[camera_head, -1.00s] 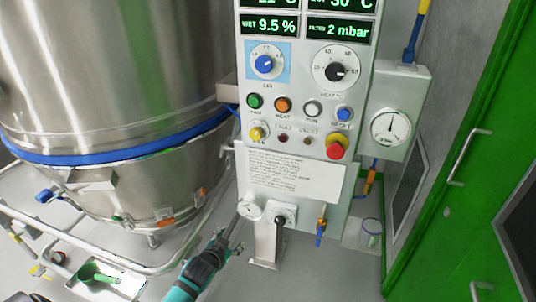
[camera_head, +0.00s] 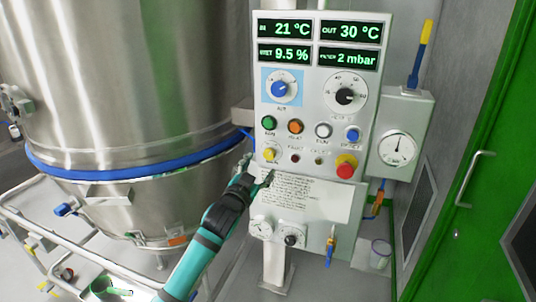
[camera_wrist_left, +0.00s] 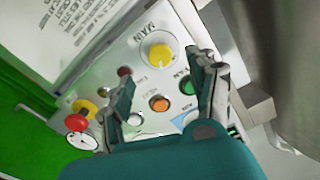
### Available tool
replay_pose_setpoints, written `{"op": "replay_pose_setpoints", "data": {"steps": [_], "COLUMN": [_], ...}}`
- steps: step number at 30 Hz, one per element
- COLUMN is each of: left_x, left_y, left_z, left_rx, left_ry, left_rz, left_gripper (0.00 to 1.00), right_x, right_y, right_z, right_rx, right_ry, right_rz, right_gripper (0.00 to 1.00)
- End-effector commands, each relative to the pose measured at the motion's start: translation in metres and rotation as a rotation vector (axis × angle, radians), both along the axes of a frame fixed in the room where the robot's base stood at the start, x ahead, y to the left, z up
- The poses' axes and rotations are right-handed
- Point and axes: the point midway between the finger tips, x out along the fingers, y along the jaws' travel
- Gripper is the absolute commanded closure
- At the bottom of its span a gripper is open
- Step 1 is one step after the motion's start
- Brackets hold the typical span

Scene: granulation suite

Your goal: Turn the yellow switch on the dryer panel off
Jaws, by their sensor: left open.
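The yellow switch (camera_head: 269,154) is a small round knob at the lower left of the dryer panel (camera_head: 300,90), labelled MAIN in the left wrist view, where it shows whole (camera_wrist_left: 160,52). My left gripper (camera_head: 258,172) is just below and left of it in the head view. In the left wrist view its two fingers (camera_wrist_left: 165,85) are spread and empty, and the knob lies beyond their tips, apart from them. The finger tips partly overlap the panel's lower left edge in the head view. My right gripper is not in view.
Green (camera_head: 268,122), orange (camera_head: 295,126), white and blue buttons sit in a row above the yellow switch. A red stop button (camera_head: 346,166) is to its right. A steel dryer vessel (camera_head: 120,80) stands close at left. A text sheet (camera_head: 300,197) is below.

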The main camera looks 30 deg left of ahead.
Motion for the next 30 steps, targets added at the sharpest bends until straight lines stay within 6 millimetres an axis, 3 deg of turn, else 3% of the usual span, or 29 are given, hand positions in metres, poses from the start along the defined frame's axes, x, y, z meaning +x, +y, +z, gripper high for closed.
{"op": "replay_pose_setpoints", "data": {"steps": [6, 12, 24, 30], "left_x": [0.045, 0.069, 0.077, 0.077], "left_y": [0.011, 0.016, 0.018, 0.018], "left_z": [0.002, 0.000, -0.001, -0.001], "left_rx": [-0.001, 0.000, 0.000, 0.000], "left_ry": [0.001, 0.001, 0.000, 0.000], "left_rz": [0.000, 0.000, -0.001, -0.001], "left_gripper": [0.41, 0.41, 0.41, 0.66], "right_x": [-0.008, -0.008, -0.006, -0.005], "right_y": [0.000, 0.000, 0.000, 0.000], "right_z": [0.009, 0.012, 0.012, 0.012], "right_rx": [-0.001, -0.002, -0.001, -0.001], "right_ry": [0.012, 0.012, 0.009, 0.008], "right_rz": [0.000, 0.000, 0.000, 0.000], "right_gripper": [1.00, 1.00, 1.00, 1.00]}}
